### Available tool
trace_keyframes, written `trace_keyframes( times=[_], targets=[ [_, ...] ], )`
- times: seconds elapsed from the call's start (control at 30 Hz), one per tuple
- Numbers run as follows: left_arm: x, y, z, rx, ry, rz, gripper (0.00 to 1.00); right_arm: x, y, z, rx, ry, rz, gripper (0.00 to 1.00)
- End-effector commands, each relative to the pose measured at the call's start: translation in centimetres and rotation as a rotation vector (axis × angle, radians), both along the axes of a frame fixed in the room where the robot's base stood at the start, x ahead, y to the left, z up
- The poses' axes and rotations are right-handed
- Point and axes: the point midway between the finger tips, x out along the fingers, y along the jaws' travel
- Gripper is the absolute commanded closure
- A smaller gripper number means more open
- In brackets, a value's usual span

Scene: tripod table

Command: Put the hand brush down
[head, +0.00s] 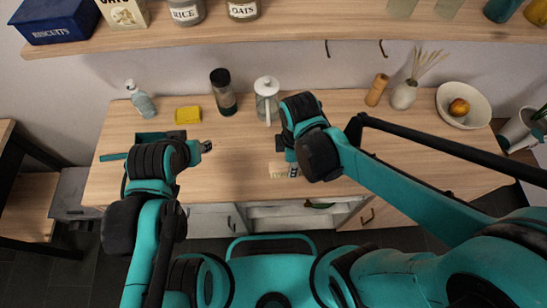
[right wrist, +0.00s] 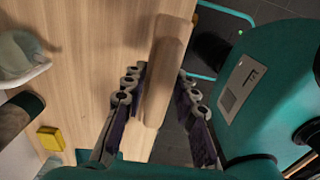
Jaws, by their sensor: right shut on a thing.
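The hand brush (right wrist: 165,75) has a long pale wooden body in the right wrist view. My right gripper (right wrist: 160,98) has its two fingers on either side of it and is shut on it. In the head view, the brush's pale, bristled part (head: 284,171) shows below my right wrist, over the front part of the wooden counter (head: 235,165). My right gripper's fingers are mostly hidden there by my own arm. I cannot tell whether the brush touches the counter. My left gripper (head: 207,146) is over the left part of the counter, holding nothing visible; its finger opening is too small to judge.
A yellow sponge (head: 187,115), soap bottle (head: 142,101), dark jar (head: 223,95) and glass press (head: 267,100) stand toward the back. A white vase (head: 403,96) and fruit bowl (head: 463,118) stand right. A shelf (head: 300,32) hangs above. The counter's middle is clear.

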Motion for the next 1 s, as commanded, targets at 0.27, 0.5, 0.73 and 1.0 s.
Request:
trace_keyframes(
  times=[0.27, 0.5, 0.73, 1.0],
  targets=[
    [0.0, 0.0, -3.0, 0.000, 0.000, 0.000, 0.60, 5.0, 4.7, -4.5, 0.000, 0.000, 0.001, 1.00],
    [0.0, 0.0, -3.8, 0.000, 0.000, 0.000, 0.60, 7.2, 6.9, -6.1, 0.000, 0.000, -0.002, 1.00],
    [0.0, 0.0, -4.9, 0.000, 0.000, 0.000, 0.60, 7.4, 7.1, -8.2, 0.000, 0.000, -0.003, 1.00],
    [0.0, 0.0, -5.6, 0.000, 0.000, 0.000, 0.60, 7.4, 7.0, -10.1, 0.000, 0.000, -0.003, 1.00]
  ],
)
